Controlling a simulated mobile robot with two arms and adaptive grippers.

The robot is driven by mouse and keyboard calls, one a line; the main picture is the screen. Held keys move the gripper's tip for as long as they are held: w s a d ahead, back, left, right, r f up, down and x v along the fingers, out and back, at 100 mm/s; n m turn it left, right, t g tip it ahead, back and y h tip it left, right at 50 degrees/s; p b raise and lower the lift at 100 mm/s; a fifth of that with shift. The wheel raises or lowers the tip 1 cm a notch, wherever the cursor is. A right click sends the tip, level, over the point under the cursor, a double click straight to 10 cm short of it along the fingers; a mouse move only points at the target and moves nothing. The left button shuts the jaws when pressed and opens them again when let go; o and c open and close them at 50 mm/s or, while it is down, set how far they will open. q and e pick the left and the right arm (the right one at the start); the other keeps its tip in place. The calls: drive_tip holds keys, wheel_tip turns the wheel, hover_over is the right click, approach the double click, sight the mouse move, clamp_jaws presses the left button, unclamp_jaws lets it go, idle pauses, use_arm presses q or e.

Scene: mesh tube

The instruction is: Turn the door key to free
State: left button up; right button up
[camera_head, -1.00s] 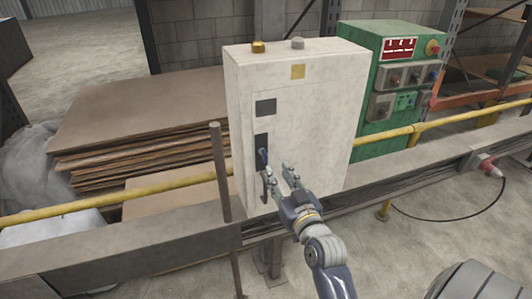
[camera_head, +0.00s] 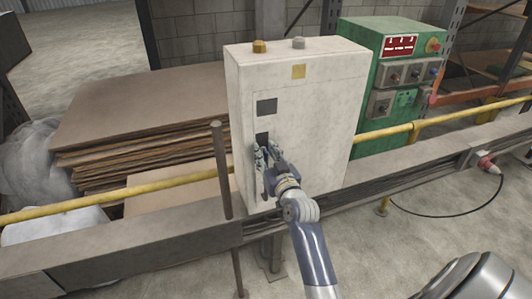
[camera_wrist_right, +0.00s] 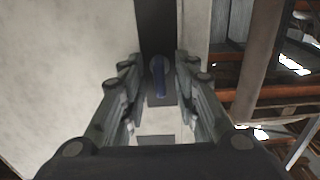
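The door key (camera_wrist_right: 160,80) is a blue piece on a dark lock plate (camera_wrist_right: 156,30) on the front of a white cabinet (camera_head: 320,120). In the head view my right gripper (camera_head: 267,152) is at the lock plate and covers the key. In the right wrist view the right gripper (camera_wrist_right: 158,85) is open, with one finger on each side of the key. The fingers look apart from the key. The cabinet door appears closed. My left gripper is not in view.
A green control box (camera_head: 400,85) stands right of the cabinet. A thin brown post (camera_head: 221,170) rises just left of it. A yellow rail (camera_head: 180,180) and a grey beam (camera_head: 120,255) run across. Stacked brown sheets (camera_head: 140,115) lie behind left.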

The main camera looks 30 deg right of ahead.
clamp_jaws()
drive_tip(key=m+p, duration=0.1)
drive_tip(key=m, duration=0.1)
drive_tip(key=shift+d+r+m+p, duration=0.1)
drive_tip(key=shift+m+p, duration=0.2)
drive_tip(key=m+p, duration=0.1)
drive_tip(key=m, duration=0.3)
drive_tip(key=shift+s+d+p, duration=0.1)
drive_tip(key=shift+d+p, duration=0.05)
drive_tip(key=shift+p, duration=0.15)
drive_tip(key=m, duration=0.2)
drive_tip(key=m+p, duration=0.1)
drive_tip(key=m, duration=0.3)
drive_tip(key=shift+d+f, duration=0.1)
drive_tip(key=shift+f, duration=0.15)
drive_tip(key=m+p, duration=0.1)
drive_tip(key=m, duration=0.4)
drive_tip(key=shift+f, duration=0.2)
drive_tip(key=shift+m, duration=0.3)
